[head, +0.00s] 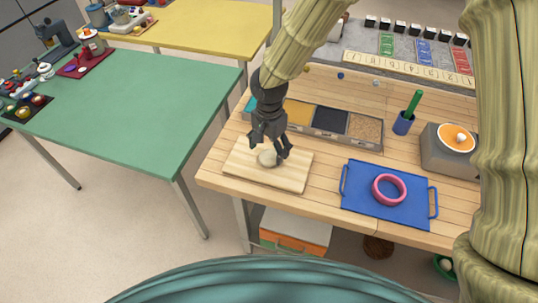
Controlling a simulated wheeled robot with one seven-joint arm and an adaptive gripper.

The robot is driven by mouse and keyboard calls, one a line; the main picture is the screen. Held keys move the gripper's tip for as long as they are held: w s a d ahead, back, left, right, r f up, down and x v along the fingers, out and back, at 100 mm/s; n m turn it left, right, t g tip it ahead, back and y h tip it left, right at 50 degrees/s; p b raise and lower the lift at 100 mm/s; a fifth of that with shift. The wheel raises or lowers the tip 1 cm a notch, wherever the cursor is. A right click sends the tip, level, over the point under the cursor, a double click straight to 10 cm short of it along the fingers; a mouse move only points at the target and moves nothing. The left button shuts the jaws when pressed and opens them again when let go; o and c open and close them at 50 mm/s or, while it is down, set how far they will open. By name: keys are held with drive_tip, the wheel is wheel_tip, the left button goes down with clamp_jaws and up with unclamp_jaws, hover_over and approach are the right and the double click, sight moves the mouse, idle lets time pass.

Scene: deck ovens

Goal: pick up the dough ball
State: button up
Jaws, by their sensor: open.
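The dough ball (267,157) is a small pale beige ball on a light wooden board (290,176) at the left end of the wooden table. My gripper (270,151) is dark and points down over the board. Its open fingers are on either side of the dough ball, as seen from here. The upper part of the ball is partly hidden by the gripper. I cannot tell whether the fingers touch the ball.
A blue tray (354,205) with a pink ring (376,190) lies right of the board. Behind the board stands a row of filled compartments (330,121). A blue cup (403,123) and a grey box (435,155) are further right. A green table (130,100) stands left.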

sight(268, 153)
drive_tip(key=shift+a+f+p, duration=0.1)
drive_tip(key=shift+f+p, duration=0.35)
drive_tip(key=shift+f, duration=1.15)
drive_tip(key=shift+s, duration=0.1)
drive_tip(key=c, duration=1.1)
drive_tip(key=shift+r, duration=0.15)
